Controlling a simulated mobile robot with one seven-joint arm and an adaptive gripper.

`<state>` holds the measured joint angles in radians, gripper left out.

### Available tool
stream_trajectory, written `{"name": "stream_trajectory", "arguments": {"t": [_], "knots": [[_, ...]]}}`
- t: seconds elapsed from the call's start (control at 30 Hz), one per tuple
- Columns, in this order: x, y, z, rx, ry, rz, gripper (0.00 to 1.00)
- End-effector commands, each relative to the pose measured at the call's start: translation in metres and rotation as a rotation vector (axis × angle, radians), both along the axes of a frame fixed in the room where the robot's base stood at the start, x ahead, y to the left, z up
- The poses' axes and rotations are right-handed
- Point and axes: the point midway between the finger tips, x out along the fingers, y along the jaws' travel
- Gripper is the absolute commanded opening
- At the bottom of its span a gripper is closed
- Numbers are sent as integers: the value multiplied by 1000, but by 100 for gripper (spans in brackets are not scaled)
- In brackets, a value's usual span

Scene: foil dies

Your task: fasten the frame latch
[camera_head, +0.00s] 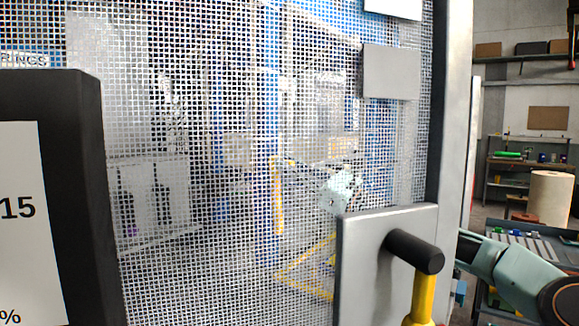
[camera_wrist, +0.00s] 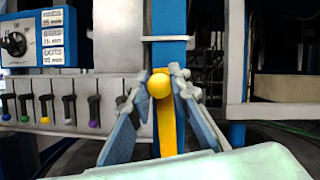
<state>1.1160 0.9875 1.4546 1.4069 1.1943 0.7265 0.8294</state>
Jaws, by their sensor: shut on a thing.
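The frame latch appears to be a yellow lever with a round ball end (camera_wrist: 159,86), standing upright in front of a blue post (camera_wrist: 168,18) in the wrist view. My gripper (camera_wrist: 160,76) has its two grey-blue fingers on either side of the ball end and is shut on it. In the head view a yellow bar (camera_head: 278,196) shows against the blue post through the mesh. My gripper's fingers are too blurred by the mesh to make out there. The lever's lower end is hidden in the wrist view.
A wire mesh panel (camera_head: 210,240) fills most of the head view. In front of it are a grey plate (camera_head: 362,250) with a black-and-yellow handle (camera_head: 421,300) and a dark labelled block (camera_head: 85,180). Several small coloured-tip levers (camera_wrist: 70,112) stand left of the lever.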

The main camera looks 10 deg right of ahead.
Motion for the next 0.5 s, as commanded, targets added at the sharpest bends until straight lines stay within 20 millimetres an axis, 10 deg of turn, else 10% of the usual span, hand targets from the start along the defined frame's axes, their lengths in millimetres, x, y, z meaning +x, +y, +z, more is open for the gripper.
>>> {"name": "stream_trajectory", "arguments": {"t": [0.5], "knots": [[-4,4,-1,-56,-56,0,0]]}}
